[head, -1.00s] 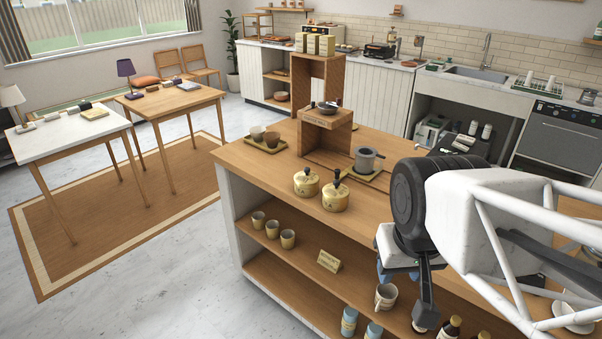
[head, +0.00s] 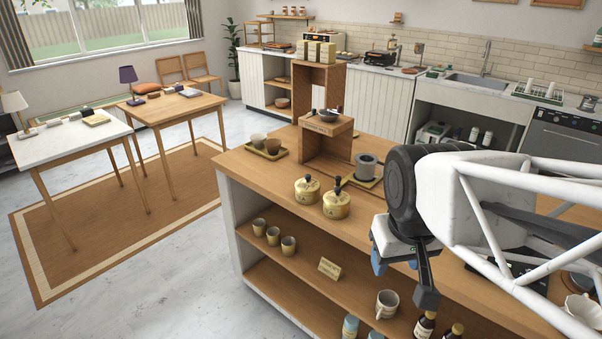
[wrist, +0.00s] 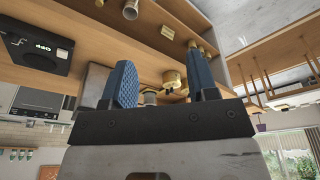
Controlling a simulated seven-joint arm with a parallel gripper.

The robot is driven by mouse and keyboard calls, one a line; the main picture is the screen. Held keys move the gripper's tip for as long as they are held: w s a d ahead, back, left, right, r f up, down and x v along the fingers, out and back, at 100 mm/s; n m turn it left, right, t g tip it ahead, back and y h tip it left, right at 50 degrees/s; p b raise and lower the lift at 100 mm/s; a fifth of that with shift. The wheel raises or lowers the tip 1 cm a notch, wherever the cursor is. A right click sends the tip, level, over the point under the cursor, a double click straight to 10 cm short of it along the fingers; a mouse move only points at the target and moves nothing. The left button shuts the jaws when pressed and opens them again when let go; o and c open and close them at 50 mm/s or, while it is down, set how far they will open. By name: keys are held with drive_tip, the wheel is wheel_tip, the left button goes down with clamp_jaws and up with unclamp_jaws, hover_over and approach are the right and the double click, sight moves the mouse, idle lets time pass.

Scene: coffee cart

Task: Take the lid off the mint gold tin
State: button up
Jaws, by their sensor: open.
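Two round gold tins stand side by side on the wooden counter in the head view, a left tin (head: 307,189) and a right tin (head: 337,205). Each has a lid on with a dark knob on top. Their labels are too small to read, so I cannot tell which is the mint one. My gripper (head: 396,264) is to the right of the tins and apart from them, over the counter's front side. In the wrist view, its blue fingers (wrist: 165,70) are spread with nothing between them. A gold tin (wrist: 172,79) shows beyond them, upside down.
A wooden stand (head: 321,105) rises behind the tins, with a grey pot (head: 366,168) on a tray to its right. A tray with cups (head: 272,145) is at the back left. Shelves below hold cups, a sign (head: 329,269) and a mug (head: 387,304). Counter left of the tins is clear.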

drive_tip(key=w+a+r+n, duration=0.1)
drive_tip(key=w+r+n, duration=0.1)
drive_tip(key=w, duration=0.5)
drive_tip(key=w+r+n, duration=0.1)
drive_tip(key=w+n, duration=0.2)
drive_tip(key=w, duration=0.4)
drive_tip(key=n+g+h, duration=0.1)
drive_tip(key=n+g, duration=0.1)
drive_tip(key=n, duration=1.1)
hover_over(308, 175)
drive_tip(key=s+a, duration=0.1)
wheel_tip(308, 175, down, 12)
drive_tip(key=shift+w+a+f+h, duration=0.2)
drive_tip(key=shift+w+f+h, duration=0.1)
drive_tip(key=shift+w+f, duration=0.2)
drive_tip(key=shift+f, duration=0.1)
drive_tip(key=shift+d+f, duration=0.2)
drive_tip(key=shift+f, duration=0.95)
drive_tip(key=shift+f, duration=0.15)
